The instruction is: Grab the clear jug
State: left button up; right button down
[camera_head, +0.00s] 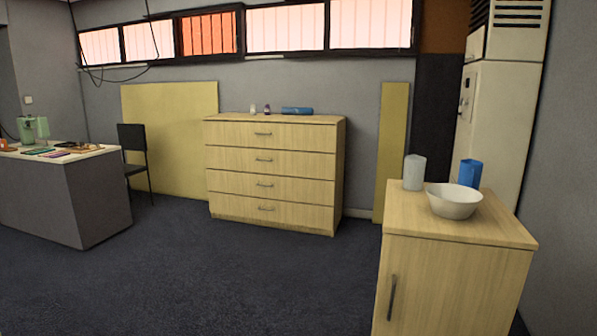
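A whitish, see-through jug (413,173), which looks like the clear jug, stands upright at the back left of the top of a wooden cabinet (460,226) at the right. A blue jug (470,173) stands to its right, near the back of the same top. A white bowl (454,203) sits in front of the two jugs, nearer to me. Neither of my grippers is in view.
A wooden chest of drawers (270,172) stands at the back wall with small items and a blue roll (297,111) on top. A desk (75,200) with several items and a black chair (134,150) are at the left. Open dark carpet lies between.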

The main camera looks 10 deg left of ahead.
aim_at(414, 165)
jog(key=u, duration=0.75)
jog(key=i, duration=2.95)
jog(key=z, duration=2.45)
